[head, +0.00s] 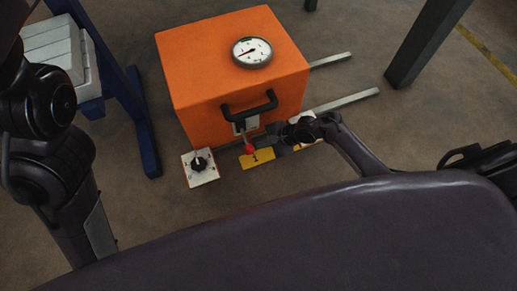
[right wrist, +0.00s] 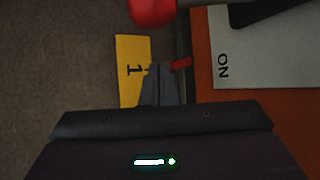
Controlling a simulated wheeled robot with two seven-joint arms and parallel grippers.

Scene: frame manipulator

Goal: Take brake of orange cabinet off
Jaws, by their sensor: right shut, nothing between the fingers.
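The orange cabinet (head: 200,72) stands on the floor, with a black handle (head: 250,107) on its front. A lever with a red ball knob (head: 250,148) sits below the handle; the knob also shows at the top of the right wrist view (right wrist: 152,10). A white plate marked "ON" (right wrist: 235,50) is on the cabinet beside the lever. My right gripper (head: 272,149) is shut and empty, just right of the red knob in the head view. Its fingertips (right wrist: 160,75) are apart from the knob. My left arm shows at the left, but its gripper is out of view.
A yellow plate marked "1" (head: 257,158) lies low in front of the cabinet. A white box with a black dial (head: 199,166) is to its left. A round gauge (head: 252,52) is on top. Metal rails (head: 345,100) extend right. A blue frame (head: 140,125) stands left.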

